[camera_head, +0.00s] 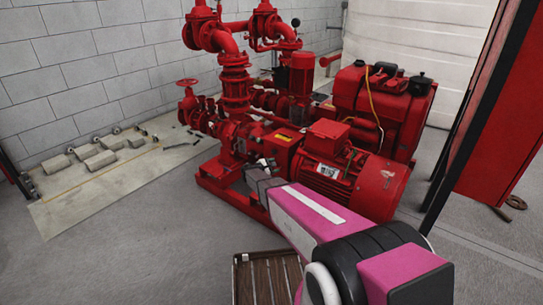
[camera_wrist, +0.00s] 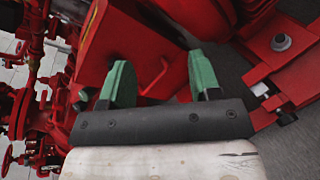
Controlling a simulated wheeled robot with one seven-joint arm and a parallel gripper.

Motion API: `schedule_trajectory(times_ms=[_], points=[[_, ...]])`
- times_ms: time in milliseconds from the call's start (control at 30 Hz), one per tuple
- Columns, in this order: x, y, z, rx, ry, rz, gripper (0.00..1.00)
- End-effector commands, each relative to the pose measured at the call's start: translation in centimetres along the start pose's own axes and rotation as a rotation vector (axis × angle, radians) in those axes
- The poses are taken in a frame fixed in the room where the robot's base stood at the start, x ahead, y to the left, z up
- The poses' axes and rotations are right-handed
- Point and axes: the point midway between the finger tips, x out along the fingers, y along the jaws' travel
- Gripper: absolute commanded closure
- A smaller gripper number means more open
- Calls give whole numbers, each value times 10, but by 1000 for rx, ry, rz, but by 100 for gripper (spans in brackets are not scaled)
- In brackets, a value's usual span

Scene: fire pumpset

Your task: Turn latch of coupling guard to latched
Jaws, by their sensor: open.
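The red pumpset (camera_head: 345,183) stands on the floor, with its motor on the right and pump on the left. The coupling guard seems to be the red housing (camera_head: 284,137) with a yellow label between them. My gripper (camera_head: 266,165) is at the near side of the pumpset, just below this housing. In the wrist view my gripper (camera_wrist: 162,80) has its two green fingertips apart, with nothing held between them. A red angled plate (camera_wrist: 125,35) lies just beyond the fingers, perhaps part of the guard.
The red base frame with a bolt (camera_wrist: 281,42) is close to the right finger. Red pipes and valves (camera_wrist: 30,85) are at the left. A slatted brown crate (camera_head: 265,278) stands on the floor under my arm. Grey blocks (camera_head: 95,158) lie by the wall.

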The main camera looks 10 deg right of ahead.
Motion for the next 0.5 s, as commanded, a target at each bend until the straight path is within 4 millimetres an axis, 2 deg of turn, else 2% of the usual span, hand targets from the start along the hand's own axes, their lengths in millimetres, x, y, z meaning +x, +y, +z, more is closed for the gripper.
schedule_trajectory(times_ms=[33, 200, 333, 500], points=[[3, 18, -26, -62, -17, 62, 43], [-2, 50, -67, -227, -76, 228, 43], [-6, 61, -81, -286, -99, 288, 43], [-3, 65, -82, -299, -106, 303, 43]])
